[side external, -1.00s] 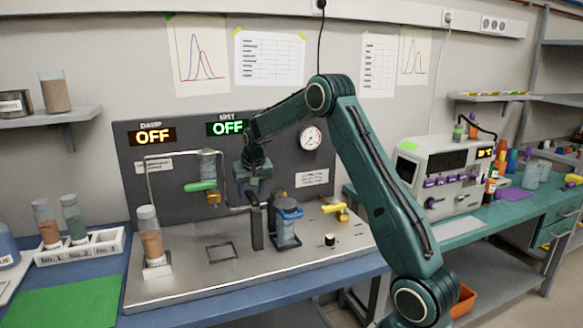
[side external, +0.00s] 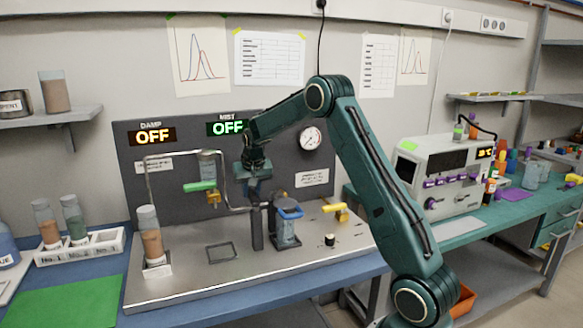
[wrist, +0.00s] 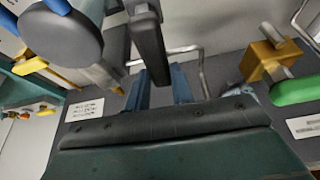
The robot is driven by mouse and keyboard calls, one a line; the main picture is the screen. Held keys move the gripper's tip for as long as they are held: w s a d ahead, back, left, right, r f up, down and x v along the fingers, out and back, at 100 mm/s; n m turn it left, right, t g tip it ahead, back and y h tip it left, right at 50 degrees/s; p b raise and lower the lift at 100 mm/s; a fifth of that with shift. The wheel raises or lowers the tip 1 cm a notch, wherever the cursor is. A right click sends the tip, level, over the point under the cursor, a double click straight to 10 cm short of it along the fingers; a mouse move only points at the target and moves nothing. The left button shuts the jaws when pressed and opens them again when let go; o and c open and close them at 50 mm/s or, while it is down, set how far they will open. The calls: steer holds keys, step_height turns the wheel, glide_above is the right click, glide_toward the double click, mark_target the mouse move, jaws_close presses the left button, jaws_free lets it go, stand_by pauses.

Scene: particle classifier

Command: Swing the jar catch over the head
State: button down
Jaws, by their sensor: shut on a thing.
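My gripper (side external: 257,192) is in front of the dark back panel, just above an upright dark post (side external: 257,229). In the wrist view its two blue fingers (wrist: 160,90) are set apart, with a dark bar (wrist: 148,40) in line with the gap. The fingers are closed on this bar, which looks like the jar catch; the contact itself is partly hidden. The jar (side external: 286,233), with a blue-handled round head (side external: 289,210), stands right of the post. That grey round head (wrist: 60,35) is at upper left in the wrist view, and the bar is beside it, not over it.
A bent metal pipe (side external: 147,180) and a green-handled valve (side external: 200,186) are left of my gripper. A yellow-handled valve (side external: 335,207) and a small black knob (side external: 330,240) are to the right. A tan-filled vial (side external: 151,240) stands at the plate's left.

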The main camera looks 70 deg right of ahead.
steer(key=s+m+g, duration=0.2)
steer(key=m, duration=0.4)
steer(key=s+m+g, duration=0.2)
steer(key=m, duration=0.3)
steer(key=s+m+g, duration=0.2)
steer(key=m, duration=0.4)
steer(key=shift+s+m, duration=0.3)
steer(key=shift+s, duration=0.05)
steer(key=shift+a, duration=0.1)
steer(key=c, duration=1.2)
jaws_free()
steer(key=shift+g, duration=0.3)
